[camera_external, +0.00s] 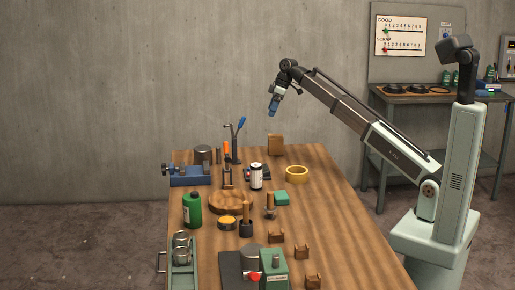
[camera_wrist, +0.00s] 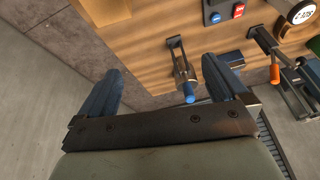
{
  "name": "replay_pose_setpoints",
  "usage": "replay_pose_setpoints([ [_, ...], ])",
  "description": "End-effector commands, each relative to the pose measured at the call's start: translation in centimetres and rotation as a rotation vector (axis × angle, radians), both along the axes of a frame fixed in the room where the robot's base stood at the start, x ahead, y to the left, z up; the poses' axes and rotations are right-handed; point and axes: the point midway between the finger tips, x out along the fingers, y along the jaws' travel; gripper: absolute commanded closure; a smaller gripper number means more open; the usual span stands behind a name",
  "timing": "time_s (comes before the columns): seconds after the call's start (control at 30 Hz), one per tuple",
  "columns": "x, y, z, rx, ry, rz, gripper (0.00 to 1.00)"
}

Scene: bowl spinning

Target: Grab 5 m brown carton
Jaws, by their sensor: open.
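A brown carton-like block (camera_external: 275,145) stands at the far end of the wooden table. Smaller brown pieces (camera_external: 276,238) lie near the front right; no "5 m" label is readable on any of them. My gripper (camera_external: 273,107) is in the air above the table's far end, over the far brown block and apart from it. In the wrist view my gripper (camera_wrist: 161,68) has its two blue fingers wide apart with nothing held. A brown shape (camera_wrist: 103,10) is cut off at the top left there; it may be the same block.
A blue-handled clamp (camera_external: 235,145) stands left of the far block, and a yellow tape roll (camera_external: 297,174) lies nearer. A blue vise (camera_external: 190,175), a green bottle (camera_external: 192,210) and a green machine (camera_external: 272,268) crowd the table (camera_external: 345,225). Its right side is clear.

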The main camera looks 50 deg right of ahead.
Motion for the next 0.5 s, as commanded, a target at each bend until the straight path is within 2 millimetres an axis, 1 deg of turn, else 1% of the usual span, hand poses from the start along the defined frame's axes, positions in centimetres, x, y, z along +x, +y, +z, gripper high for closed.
replay_pose_setpoints([
  [0.03, -0.1, -2.1, 0.0, -0.003, -0.013, 0.003, 0.0],
  [0.1, -0.3, -4.3, 0.0, -0.008, -0.03, 0.015, 0.0],
  [0.2, -0.6, -7.1, 0.1, -0.016, -0.052, 0.03, 0.0],
  [0.3, -0.9, -9.6, 0.1, -0.024, -0.069, 0.043, 0.0],
  [0.4, -1.0, -9.0, -2.3, -0.023, -0.068, 0.046, 0.0],
  [0.5, -1.0, -9.0, -3.9, -0.022, -0.066, 0.046, 0.0],
])
